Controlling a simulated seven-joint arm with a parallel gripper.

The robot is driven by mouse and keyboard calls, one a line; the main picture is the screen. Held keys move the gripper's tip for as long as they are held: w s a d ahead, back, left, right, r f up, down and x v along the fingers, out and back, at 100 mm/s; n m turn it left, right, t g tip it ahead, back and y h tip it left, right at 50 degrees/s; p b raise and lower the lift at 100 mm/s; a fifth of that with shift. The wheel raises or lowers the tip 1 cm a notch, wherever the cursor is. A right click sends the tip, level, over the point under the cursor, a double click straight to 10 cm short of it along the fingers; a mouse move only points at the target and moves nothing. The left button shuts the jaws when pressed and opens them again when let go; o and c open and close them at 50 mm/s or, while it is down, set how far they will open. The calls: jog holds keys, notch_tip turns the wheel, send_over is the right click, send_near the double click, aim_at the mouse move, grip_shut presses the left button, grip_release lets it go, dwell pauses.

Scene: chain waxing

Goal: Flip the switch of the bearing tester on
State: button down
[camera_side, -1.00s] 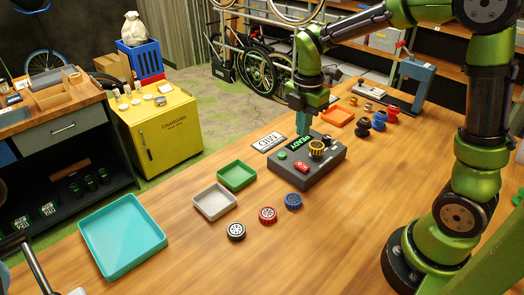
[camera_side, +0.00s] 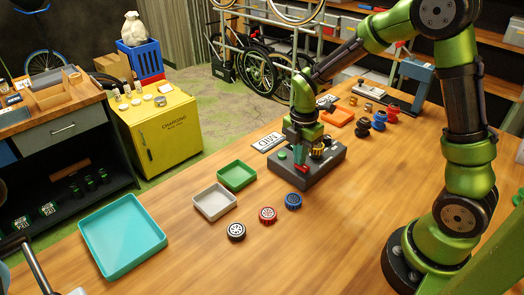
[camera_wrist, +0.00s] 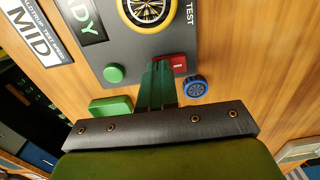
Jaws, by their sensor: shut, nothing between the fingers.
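The bearing tester (camera_side: 322,176) is a dark grey box on the wooden bench. Its red switch (camera_wrist: 179,64) sits on the panel near a front corner; in the side view it shows as a small red patch (camera_side: 302,169). My gripper (camera_wrist: 159,66) is shut and empty, its teal fingers pointing down at the panel. The fingertips are right beside the switch, on its left in the wrist view, and cover part of it; I cannot tell whether they touch it. A green button (camera_wrist: 114,73) and a gold-rimmed bearing (camera_wrist: 150,10) are on the tester.
A MID sign (camera_side: 267,142) lies behind the tester. Green (camera_side: 237,176), grey (camera_side: 214,202) and teal (camera_side: 122,243) trays stand to the left.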

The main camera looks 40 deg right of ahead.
jog(key=shift+w+f, duration=0.1)
jog(key=shift+f, duration=0.1)
jog(key=shift+s, duration=0.2)
jog(key=shift+s+r, duration=0.25)
jog(key=shift+s, duration=0.4)
jog(key=shift+r, duration=0.1)
notch_tip(320, 180, up, 14)
jog(key=w, duration=0.2)
jog(key=shift+w, duration=0.25)
